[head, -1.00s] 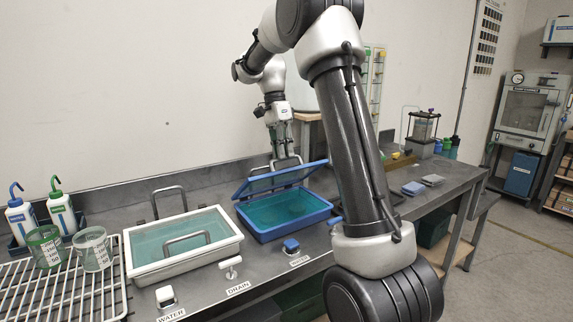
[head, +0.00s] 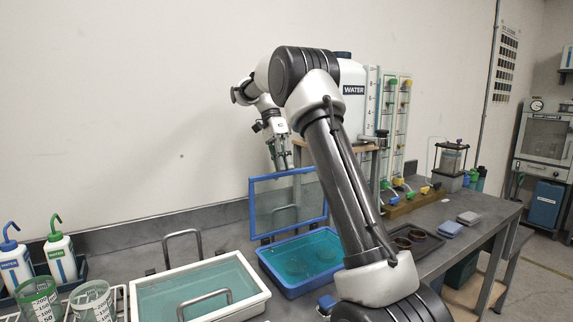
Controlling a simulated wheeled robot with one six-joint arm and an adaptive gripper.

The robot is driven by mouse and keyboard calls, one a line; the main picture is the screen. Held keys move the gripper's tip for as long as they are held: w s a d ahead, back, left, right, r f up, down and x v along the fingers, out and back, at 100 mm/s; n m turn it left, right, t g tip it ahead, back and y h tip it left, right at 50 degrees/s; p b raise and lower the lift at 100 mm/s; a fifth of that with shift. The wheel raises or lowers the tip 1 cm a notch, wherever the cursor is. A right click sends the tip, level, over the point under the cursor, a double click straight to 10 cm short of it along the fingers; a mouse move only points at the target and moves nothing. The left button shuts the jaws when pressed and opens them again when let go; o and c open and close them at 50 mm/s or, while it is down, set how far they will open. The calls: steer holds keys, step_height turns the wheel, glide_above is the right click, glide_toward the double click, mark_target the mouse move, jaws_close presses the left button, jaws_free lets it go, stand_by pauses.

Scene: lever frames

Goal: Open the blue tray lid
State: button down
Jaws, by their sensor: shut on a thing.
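The blue tray (head: 292,290) stands on the bench at centre, holding teal liquid with faint round shapes in it. Its blue-framed clear lid (head: 252,212) is raised steeply, close to upright, along the tray's back side. My gripper (head: 283,167) is at the lid's top edge, shut on the lid. Its fingertips and exact contact are partly hidden behind the lid frame. A grey handle-like shape shows through the clear panel. My arm hides the tray's right end.
A white tray (head: 262,290) with a looped handle sits left of the blue one. Wash bottles (head: 62,262) and beakers (head: 95,302) stand farther left. A WATER tank (head: 352,100) stands on a shelf behind my arm. A dark tray (head: 425,243) lies to the right.

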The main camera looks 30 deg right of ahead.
steer(key=shift+w+a+f+g, duration=0.1)
steer(key=shift+w+f+g, duration=0.15)
steer(key=shift+f, duration=0.4)
steer(key=shift+w+a+f+g, duration=0.1)
steer(key=shift+w+f+g, duration=0.15)
steer(key=shift+f, duration=0.35)
steer(key=c, duration=1.7)
jaws_free()
steer(key=shift+d, duration=0.1)
steer(key=shift+c, duration=0.2)
steer(key=shift+o, duration=1.1)
steer(key=shift+w+d+f, duration=0.1)
steer(key=shift+w+f, duration=0.1)
steer(key=shift+w, duration=0.1)
steer(key=shift+s+r, duration=0.15)
steer(key=shift+r, duration=0.1)
steer(key=shift+r, duration=0.1)
